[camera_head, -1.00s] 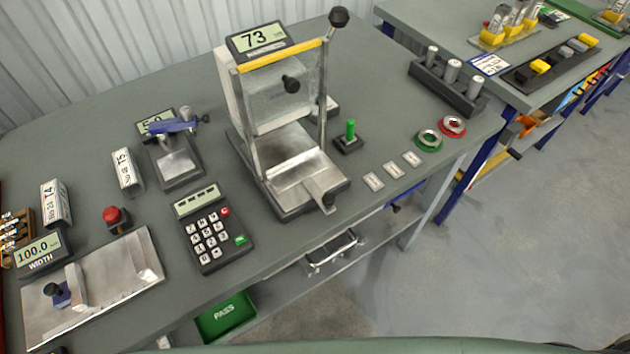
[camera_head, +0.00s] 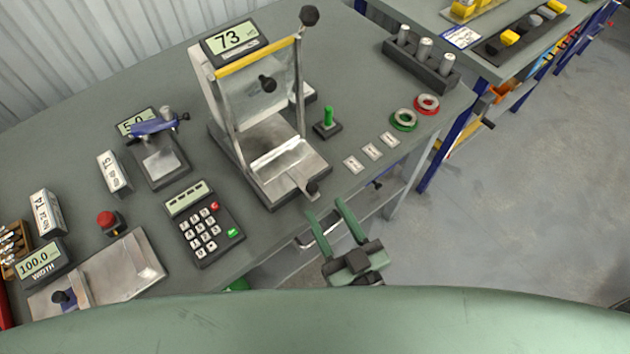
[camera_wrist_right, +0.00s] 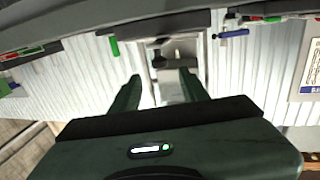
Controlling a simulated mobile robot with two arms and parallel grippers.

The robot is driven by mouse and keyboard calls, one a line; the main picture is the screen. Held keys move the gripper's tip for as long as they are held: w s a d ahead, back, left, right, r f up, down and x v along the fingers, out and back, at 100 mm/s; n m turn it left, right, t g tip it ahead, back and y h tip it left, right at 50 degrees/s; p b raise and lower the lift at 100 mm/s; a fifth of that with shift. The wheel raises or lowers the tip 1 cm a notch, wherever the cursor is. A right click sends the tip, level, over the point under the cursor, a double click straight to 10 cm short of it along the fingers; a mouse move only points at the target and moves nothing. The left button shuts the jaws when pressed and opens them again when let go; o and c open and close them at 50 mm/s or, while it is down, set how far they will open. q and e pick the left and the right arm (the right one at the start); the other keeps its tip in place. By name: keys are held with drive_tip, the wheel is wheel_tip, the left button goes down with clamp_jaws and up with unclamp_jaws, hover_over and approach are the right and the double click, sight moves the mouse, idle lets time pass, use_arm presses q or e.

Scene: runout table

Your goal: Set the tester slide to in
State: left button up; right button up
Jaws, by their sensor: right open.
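The tester (camera_head: 222,125) stands mid-table, with a display reading 73, a yellow bar and a clear guard. Its metal slide plate (camera_head: 296,170) sits at the front of its base. A tab with a dark knob (camera_head: 312,188) sticks out from the plate at the table's front edge. My right gripper (camera_head: 326,206) is open and empty, just in front of the knob and apparently apart from it. In the right wrist view, its two green fingers (camera_wrist_right: 158,88) are spread, with metal tester parts (camera_wrist_right: 172,62) beyond and between them. My left gripper is not in view.
A keypad (camera_head: 203,224) stands left of the tester. A green-handled switch (camera_head: 327,121), small labels (camera_head: 371,151), green ring (camera_head: 403,119) and red ring (camera_head: 427,104) lie to the right. Floor at right is clear.

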sight(315, 192)
drive_tip(key=p+x, duration=0.1)
drive_tip(key=x, duration=0.6)
drive_tip(key=shift+w+a+p, duration=0.1)
drive_tip(key=shift+p, duration=0.3)
clamp_jaws()
idle(0.9)
